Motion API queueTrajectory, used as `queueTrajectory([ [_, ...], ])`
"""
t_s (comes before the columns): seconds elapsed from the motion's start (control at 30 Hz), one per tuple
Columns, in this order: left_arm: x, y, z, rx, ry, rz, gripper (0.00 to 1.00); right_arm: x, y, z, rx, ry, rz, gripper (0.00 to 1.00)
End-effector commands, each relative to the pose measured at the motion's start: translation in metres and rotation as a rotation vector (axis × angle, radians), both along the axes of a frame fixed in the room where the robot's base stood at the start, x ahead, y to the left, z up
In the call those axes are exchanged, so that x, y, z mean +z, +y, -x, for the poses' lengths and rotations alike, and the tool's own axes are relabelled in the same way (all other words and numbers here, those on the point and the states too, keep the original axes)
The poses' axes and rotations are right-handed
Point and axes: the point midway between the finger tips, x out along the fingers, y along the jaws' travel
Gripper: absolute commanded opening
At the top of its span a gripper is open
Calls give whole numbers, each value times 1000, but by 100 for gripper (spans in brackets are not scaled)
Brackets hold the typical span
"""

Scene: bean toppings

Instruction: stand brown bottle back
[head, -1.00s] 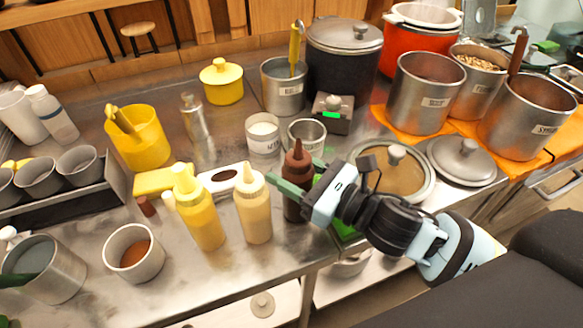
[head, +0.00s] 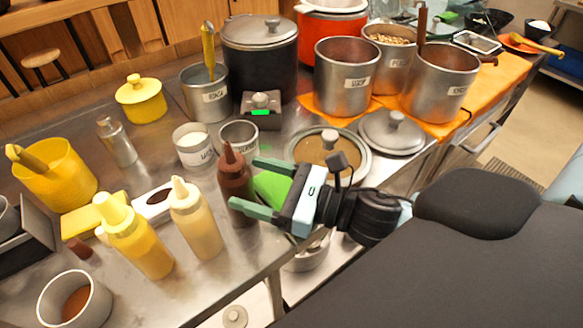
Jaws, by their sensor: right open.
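The brown bottle (head: 236,184) stands upright on the steel counter, near its front edge, with its pointed cap up. My right gripper (head: 243,184) is open just to the right of it. One green fingertip lies behind the bottle's upper part and the other is in front of its lower part. I cannot tell whether either finger touches it. My left gripper is not in view.
A cream bottle (head: 196,219) and a yellow bottle (head: 135,238) stand to the left of the brown bottle. A small steel cup (head: 239,139) is close behind it. Steel pots (head: 347,77) stand on an orange mat at the back right.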

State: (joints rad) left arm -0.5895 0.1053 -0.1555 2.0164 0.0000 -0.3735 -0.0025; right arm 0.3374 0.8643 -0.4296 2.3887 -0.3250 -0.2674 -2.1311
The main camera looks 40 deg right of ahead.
Motion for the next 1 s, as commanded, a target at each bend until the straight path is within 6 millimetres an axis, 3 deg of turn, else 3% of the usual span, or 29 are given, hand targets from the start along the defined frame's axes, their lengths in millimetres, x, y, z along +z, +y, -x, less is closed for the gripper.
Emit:
queueTrajectory([
  [0.3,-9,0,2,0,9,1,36,-4,-20,30,1,5,2,74],
  [0.5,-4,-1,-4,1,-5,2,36,-3,-30,42,0,2,-2,74],
  [1.0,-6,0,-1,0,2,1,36,-3,-38,53,1,-1,1,74],
])
